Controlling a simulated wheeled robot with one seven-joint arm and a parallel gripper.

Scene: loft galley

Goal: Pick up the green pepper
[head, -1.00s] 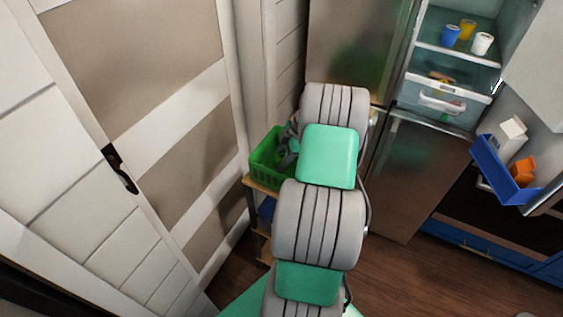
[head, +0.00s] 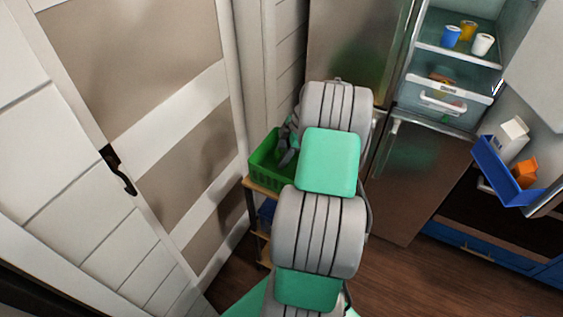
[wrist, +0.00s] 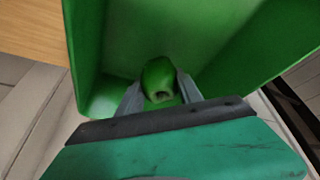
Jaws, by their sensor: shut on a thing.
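In the wrist view the green pepper (wrist: 158,77) sits between the two fingers of my gripper (wrist: 160,90), with a finger against each side. My gripper is shut on it. Behind the pepper are the floor and walls of a green crate (wrist: 90,50); I cannot tell whether the pepper touches the floor. In the head view the green crate (head: 262,163) stands left of my arm. My gripper (head: 287,152) shows there only in part, at the crate, and my arm hides much of it. The pepper cannot be made out in the head view.
The crate stands on a wooden shelf unit (head: 262,188) beside a panelled door (head: 130,100). At right, an open fridge holds several cups, a drawer (head: 442,102) and a blue door bin (head: 505,180) with a white carton (head: 510,137). Floor shows at lower right.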

